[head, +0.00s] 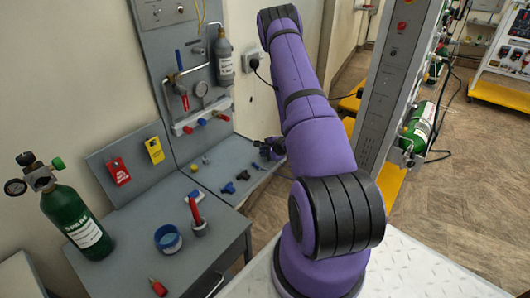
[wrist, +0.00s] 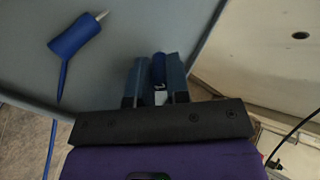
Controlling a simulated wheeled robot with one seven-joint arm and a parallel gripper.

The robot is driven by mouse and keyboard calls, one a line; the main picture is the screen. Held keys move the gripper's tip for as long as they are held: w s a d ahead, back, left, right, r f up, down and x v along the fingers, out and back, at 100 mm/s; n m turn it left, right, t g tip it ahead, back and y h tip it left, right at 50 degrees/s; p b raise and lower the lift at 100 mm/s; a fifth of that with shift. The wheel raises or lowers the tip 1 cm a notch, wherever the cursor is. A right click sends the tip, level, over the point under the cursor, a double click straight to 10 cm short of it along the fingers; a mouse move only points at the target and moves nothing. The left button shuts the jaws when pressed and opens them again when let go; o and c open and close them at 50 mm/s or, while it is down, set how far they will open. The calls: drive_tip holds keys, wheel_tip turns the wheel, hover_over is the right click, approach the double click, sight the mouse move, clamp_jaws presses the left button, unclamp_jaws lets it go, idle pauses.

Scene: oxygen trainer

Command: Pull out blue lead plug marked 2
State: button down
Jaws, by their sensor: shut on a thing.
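My gripper (wrist: 158,80) is shut on a blue plug (wrist: 158,68) that stands between its two fingers in the wrist view. A small white patch shows low on this plug, but I cannot read a number. Its far end is against the grey panel or just over it; I cannot tell whether it sits in a socket. A second blue plug (wrist: 75,37) with a pale tip and a thin blue lead lies on the grey surface to the left. In the head view my gripper (head: 270,149) is at the right edge of the grey bench, and the held plug is hidden.
Blue fittings (head: 228,187) lie on the grey bench (head: 222,166) left of my gripper. A blue tape roll (head: 168,239) and a red-handled tool (head: 196,212) are nearer. A green cylinder (head: 76,220) stands at left. A tall grey column (head: 385,85) rises right of my arm.

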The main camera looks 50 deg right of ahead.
drive_tip(key=shift+s+a+f, duration=0.1)
drive_tip(key=shift+s+f, duration=0.05)
drive_tip(key=shift+f, duration=0.3)
drive_tip(key=shift+s+a+f, duration=0.1)
drive_tip(key=shift+f, duration=0.35)
idle(0.4)
drive_tip(key=c, duration=1.2)
unclamp_jaws()
drive_tip(key=shift+s+d+r, duration=0.15)
drive_tip(key=shift+s+r, duration=0.1)
drive_tip(key=shift+s, duration=0.05)
drive_tip(key=shift+o, duration=0.9)
drive_tip(key=v, duration=1)
drive_tip(key=shift+r, duration=0.55)
drive_tip(key=shift+w+d, duration=0.1)
drive_tip(key=shift+w, duration=0.15)
